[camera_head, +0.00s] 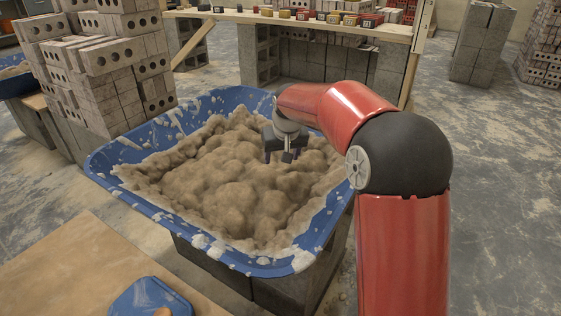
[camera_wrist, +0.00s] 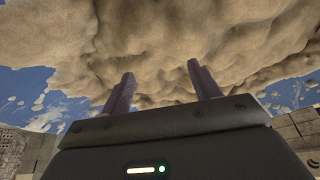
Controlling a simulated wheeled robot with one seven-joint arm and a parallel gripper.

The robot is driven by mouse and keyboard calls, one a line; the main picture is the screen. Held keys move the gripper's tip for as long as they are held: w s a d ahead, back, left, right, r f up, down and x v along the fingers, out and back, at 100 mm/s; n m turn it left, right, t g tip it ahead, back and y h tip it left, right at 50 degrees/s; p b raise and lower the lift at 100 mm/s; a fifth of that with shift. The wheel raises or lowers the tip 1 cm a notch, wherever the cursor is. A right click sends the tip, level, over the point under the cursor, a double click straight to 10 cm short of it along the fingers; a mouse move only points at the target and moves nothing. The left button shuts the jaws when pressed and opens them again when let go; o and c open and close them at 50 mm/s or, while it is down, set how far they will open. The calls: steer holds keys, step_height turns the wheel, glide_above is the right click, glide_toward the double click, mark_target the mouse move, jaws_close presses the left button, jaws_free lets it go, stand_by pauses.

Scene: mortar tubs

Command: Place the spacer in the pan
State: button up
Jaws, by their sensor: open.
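My gripper (camera_head: 278,158) is above the brown mortar in the large blue tub, fingers pointing down. In the wrist view its two fingers (camera_wrist: 164,85) stand apart with nothing between them, and mortar lies beyond. A small shallow blue pan (camera_head: 135,297) lies on the board at the lower left of the head view, cut off by the frame edge. A small orange-brown thing (camera_head: 163,312) shows in it at the bottom edge; I cannot tell what it is. I cannot make out a spacer in either view.
The blue tub (camera_head: 108,162), splashed with mortar, stands on grey blocks. Its mortar (camera_head: 235,185) is heaped and lumpy. Stacked bricks (camera_head: 105,70) rise behind it at left. A bench (camera_head: 300,27) with several small items stands behind. The plywood board (camera_head: 75,265) has bare room.

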steer(key=s+d+r+m+h, duration=0.1)
steer(key=s+d+r, duration=0.3)
steer(key=s, duration=0.5)
steer(key=s+d+r, duration=0.4)
steer(key=s, duration=0.5)
steer(key=s+d+f, duration=0.2)
steer(key=s, duration=0.7)
steer(key=s+d+f+m+t, duration=0.1)
steer(key=s+f, duration=0.1)
steer(key=s, duration=0.8)
steer(key=shift+d+f, duration=0.25)
steer(key=shift+d, duration=0.15)
